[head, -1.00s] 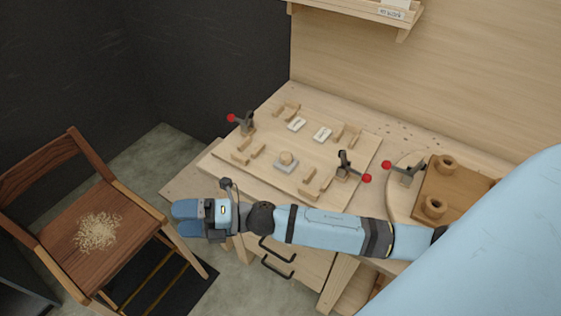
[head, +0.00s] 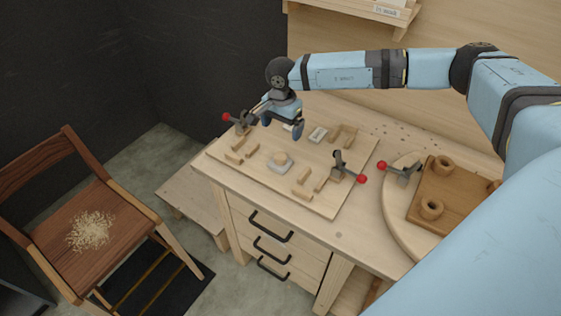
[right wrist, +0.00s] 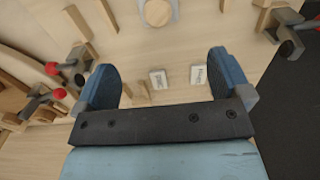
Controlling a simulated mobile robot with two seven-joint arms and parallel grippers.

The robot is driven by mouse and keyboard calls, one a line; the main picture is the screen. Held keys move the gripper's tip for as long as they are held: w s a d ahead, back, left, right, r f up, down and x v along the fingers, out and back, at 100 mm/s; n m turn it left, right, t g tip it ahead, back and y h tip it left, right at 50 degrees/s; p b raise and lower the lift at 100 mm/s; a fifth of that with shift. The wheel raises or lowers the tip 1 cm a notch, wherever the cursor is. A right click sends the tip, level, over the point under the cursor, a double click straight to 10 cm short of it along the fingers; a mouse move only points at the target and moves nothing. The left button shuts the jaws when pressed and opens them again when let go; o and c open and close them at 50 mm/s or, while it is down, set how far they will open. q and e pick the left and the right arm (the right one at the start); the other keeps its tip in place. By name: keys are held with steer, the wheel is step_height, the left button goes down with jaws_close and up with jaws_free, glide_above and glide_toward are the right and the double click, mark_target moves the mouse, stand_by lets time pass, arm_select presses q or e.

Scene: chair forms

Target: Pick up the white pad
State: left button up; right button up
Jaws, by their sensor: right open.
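A pale white-grey pad (head: 277,166) with a round wooden knob on top lies on the wooden board; it also shows at the top edge of the right wrist view (right wrist: 147,20). Two small white printed cards lie nearby. In the head view one card (head: 317,135) is clear and the other is mostly hidden by my gripper. Both cards show in the right wrist view, left (right wrist: 159,79) and right (right wrist: 198,75). My right gripper (head: 282,126) is open and empty above the board, behind the pad. My left gripper is not in view.
Toggle clamps with red tips stand on the board at left (head: 240,121) and right (head: 345,172). Small wooden blocks (head: 303,184) sit around the pad. A round turntable (head: 397,205) carries a brown piece at right. A chair (head: 100,225) stands at left.

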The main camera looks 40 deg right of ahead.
mark_target(281, 154)
step_height(281, 154, down, 8)
steer(key=shift+a+r+p, duration=0.1)
steer(key=shift+p, duration=0.5)
steer(key=f, duration=0.1)
steer(key=f+p, duration=0.1)
steer(key=f, duration=0.2)
steer(key=shift+s+a+p, duration=0.3)
steer(key=shift+a+p, duration=0.05)
steer(key=shift+f, duration=0.65)
steer(key=c, duration=1)
steer(key=shift+r, duration=0.15)
step_height(281, 154, up, 20)
steer(key=b, duration=0.3)
